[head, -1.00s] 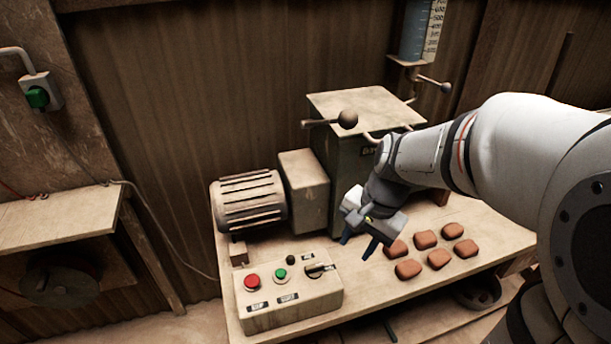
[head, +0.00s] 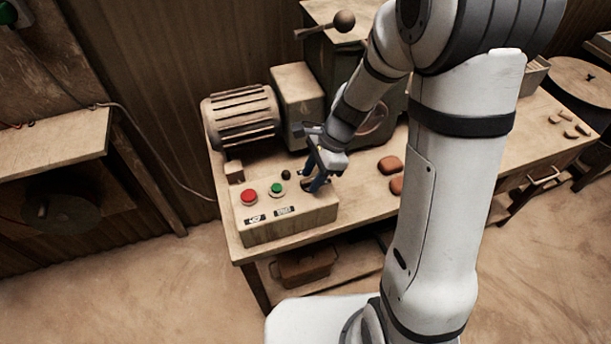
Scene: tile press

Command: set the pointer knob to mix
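The control box (head: 290,229) stands at the front left of the workbench. Its top carries a red button (head: 249,197), a green button (head: 277,188) and a small black round part (head: 286,174). My gripper (head: 313,178) points down over the right end of the box, where the pointer knob sits. The fingers hide nearly all of the knob and its labels, so its setting cannot be read. Whether the fingers touch or hold the knob cannot be told.
A ribbed motor (head: 240,118) and a box-shaped housing (head: 300,95) stand behind the control box. A lever with a ball end (head: 344,20) sticks out above. Reddish tiles (head: 390,165) lie right of my gripper, partly hidden by my arm.

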